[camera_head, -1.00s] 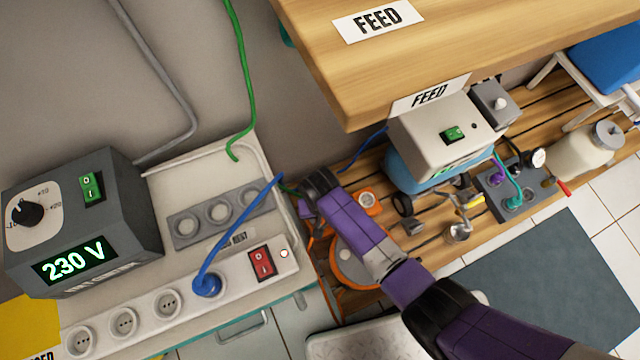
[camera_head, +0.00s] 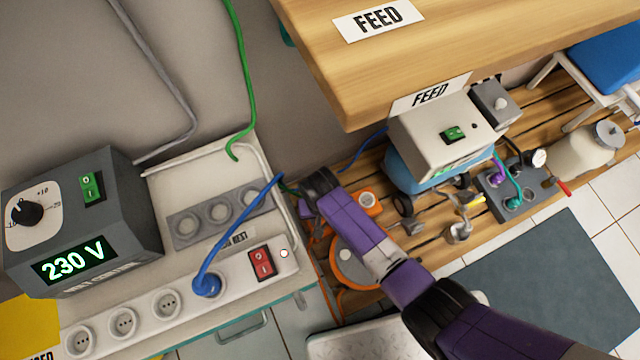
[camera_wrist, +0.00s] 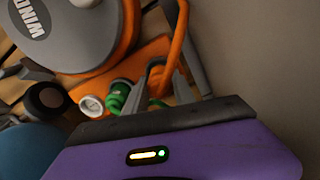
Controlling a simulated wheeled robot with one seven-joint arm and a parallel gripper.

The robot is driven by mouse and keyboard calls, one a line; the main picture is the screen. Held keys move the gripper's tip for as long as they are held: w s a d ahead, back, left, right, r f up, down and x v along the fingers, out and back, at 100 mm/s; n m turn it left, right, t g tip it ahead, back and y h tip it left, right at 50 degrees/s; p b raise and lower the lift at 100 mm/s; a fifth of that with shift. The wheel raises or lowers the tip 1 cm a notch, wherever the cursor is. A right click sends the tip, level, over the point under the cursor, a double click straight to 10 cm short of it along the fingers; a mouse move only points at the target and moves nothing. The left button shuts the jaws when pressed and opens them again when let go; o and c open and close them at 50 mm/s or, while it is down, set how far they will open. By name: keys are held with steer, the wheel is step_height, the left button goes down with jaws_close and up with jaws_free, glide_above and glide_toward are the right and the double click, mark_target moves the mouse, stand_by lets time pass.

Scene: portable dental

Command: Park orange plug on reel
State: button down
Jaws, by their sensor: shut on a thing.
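The reel (camera_head: 352,262) is a grey drum with orange edges, on the slatted wooden shelf. In the wrist view the reel (camera_wrist: 75,28) is at top left, with a "WIND" label. Its orange base (camera_wrist: 135,68) carries a white round socket (camera_wrist: 92,105) and a green piece (camera_wrist: 118,92). My gripper (camera_wrist: 162,84) is shut, and the thick orange cable (camera_wrist: 178,45) runs down to its fingers. The orange plug itself is mostly hidden between the fingers, beside the green piece. I cannot tell whether it touches the base. In the head view my wrist covers the fingers.
A white power strip (camera_head: 225,282) with a blue plug (camera_head: 207,284) and a grey 230 V box (camera_head: 85,225) stand at left. A wooden tabletop (camera_head: 450,40) overhangs the shelf. A cream-and-blue unit (camera_head: 425,135) stands right of the reel. A grey wall closes the right of the wrist view.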

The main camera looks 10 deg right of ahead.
steer(key=shift+f+b, duration=0.6)
steer(key=shift+f, duration=0.25)
stand_by(0.6)
steer(key=c, duration=1)
jaws_free()
steer(key=shift+o, duration=0.2)
step_height(320, 180, up, 8)
steer(key=p, duration=0.4)
steer(key=shift+p, duration=0.3)
steer(key=shift+f, duration=0.1)
steer(key=shift+w, duration=0.1)
